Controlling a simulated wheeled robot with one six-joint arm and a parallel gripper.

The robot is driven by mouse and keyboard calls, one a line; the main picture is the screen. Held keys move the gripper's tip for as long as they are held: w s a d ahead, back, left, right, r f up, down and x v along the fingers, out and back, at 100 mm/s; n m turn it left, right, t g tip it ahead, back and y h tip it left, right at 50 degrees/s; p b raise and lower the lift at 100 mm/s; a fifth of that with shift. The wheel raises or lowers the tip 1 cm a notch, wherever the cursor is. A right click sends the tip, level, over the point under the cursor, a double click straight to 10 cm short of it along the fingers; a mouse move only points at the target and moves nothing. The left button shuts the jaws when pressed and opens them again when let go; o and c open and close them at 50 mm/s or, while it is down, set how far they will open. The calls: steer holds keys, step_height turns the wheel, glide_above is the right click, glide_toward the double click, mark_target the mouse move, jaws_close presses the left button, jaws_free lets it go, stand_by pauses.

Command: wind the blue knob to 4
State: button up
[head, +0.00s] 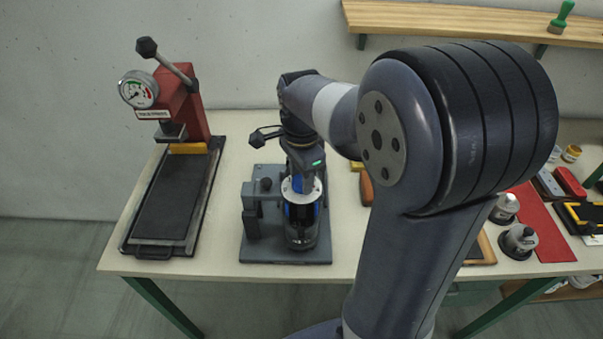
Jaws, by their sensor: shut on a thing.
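The blue knob (297,184) shows as a small patch of blue within a pale dial ring (313,193), on top of a dark round device on a grey base plate (256,252). My gripper (301,180) points down onto it from above and is shut on the knob. The gripper body hides most of the knob. The numbers on the dial and any pointer are too small and covered to read.
A red press (190,103) with a gauge (138,90) and a black tray (165,208) stands to the left. A black-knobbed lever (258,138) sticks out behind the device. Weights (518,240) and a red mat (541,222) lie to the right. My arm covers the table's middle.

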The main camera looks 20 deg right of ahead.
mark_target(301, 180)
steer(key=shift+m, duration=1.1)
steer(key=o, duration=1)
steer(key=shift+r, duration=0.1)
step_height(301, 180, up, 11)
steer(key=shift+f, duration=0.15)
